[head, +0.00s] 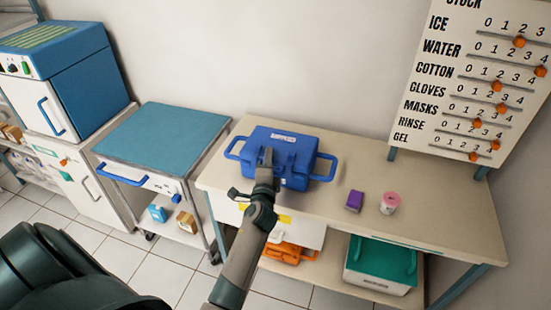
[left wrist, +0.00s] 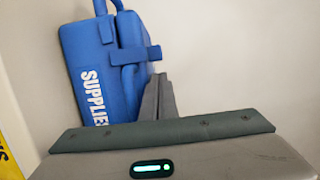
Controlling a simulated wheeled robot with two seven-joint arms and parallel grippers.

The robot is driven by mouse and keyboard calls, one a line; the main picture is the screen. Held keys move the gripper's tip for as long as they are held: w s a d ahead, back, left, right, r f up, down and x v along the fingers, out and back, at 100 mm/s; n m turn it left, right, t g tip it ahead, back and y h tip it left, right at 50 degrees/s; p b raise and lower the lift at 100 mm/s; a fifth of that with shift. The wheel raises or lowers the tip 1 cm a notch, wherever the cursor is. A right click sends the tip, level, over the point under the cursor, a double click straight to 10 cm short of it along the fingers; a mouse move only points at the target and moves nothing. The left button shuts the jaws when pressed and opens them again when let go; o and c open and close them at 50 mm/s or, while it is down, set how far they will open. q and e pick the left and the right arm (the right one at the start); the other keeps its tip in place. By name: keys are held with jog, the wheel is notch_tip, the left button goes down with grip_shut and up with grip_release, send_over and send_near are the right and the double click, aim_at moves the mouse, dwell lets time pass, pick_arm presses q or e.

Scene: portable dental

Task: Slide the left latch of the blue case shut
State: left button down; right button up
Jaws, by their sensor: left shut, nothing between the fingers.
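The blue case (head: 300,146) stands lid down on the beige table, with a loop handle at each side and a white label on top. It also shows in the left wrist view (left wrist: 84,60), turned on its side in the picture, with "SUPPLIES" lettering. A blue strap-like latch (left wrist: 138,55) stands out from it there; I cannot tell whether it is open or closed. My left gripper (head: 267,157) is shut and empty at the case's front, hiding part of it. Its fingers (left wrist: 160,97) show close by the case; contact is unclear. My right gripper is not in view.
A purple box (head: 354,201) and a pink-lidded tub (head: 390,203) stand on the table (head: 440,215) right of the case. A blue-topped cart (head: 160,135) stands left. A stock board (head: 470,80) rises at the back right. The table's right part is clear.

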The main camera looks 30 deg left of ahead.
aim_at(256, 150)
pick_arm(q)
jog(key=shift+s+a, duration=0.2)
jog(key=shift+a, duration=0.45)
jog(key=a, duration=0.3)
jog(key=shift+s+a+p, duration=0.2)
jog(key=shift+s+p, duration=0.2)
jog(key=shift+d, duration=0.15)
